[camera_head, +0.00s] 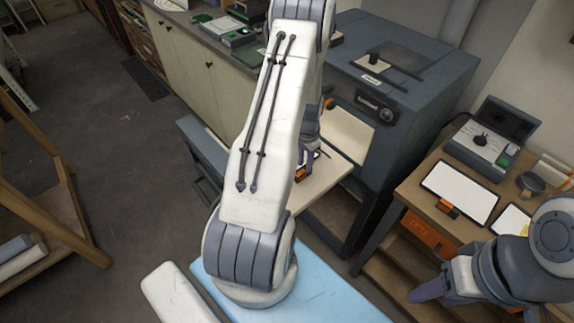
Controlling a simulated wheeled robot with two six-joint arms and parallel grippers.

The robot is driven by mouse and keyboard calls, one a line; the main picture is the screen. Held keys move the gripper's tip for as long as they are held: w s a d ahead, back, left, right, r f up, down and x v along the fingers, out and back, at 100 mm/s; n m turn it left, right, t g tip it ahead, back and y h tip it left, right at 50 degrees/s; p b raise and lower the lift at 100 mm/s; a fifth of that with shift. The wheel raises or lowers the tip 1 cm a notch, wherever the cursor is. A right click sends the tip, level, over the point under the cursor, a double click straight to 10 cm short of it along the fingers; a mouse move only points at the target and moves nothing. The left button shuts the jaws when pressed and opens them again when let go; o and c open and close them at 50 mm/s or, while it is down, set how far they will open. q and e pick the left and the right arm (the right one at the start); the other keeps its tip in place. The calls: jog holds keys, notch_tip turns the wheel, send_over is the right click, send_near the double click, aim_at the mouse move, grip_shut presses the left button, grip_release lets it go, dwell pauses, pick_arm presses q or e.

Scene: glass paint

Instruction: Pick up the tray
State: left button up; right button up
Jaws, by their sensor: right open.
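A white rectangular tray (461,189) with a dark rim and an orange tab at its near edge lies on the wooden bench at right. A second, similar white tray (512,221) lies beside it, partly hidden by my right arm. My left arm rises through the middle, and its gripper (309,165) is over a pale board in front of the dark oven. An orange piece (300,174) shows by its fingers; the arm hides much there, and I cannot tell whether it is gripped. My right gripper (432,290) is open at lower right, apart from the trays.
The dark blue oven (408,75) stands behind the pale board (332,178). The wooden bench (408,190) also holds a grey control box (491,146). A cabinet (195,65) stands at the back left, and a wooden frame (60,230) at left. Grey floor is open between them.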

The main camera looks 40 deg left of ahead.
aim_at(304, 170)
pick_arm(q)
notch_tip(304, 170, down, 4)
jog(key=shift+a+b, duration=0.1)
jog(key=shift+b, duration=1)
jog(key=shift+r, duration=0.15)
grip_shut()
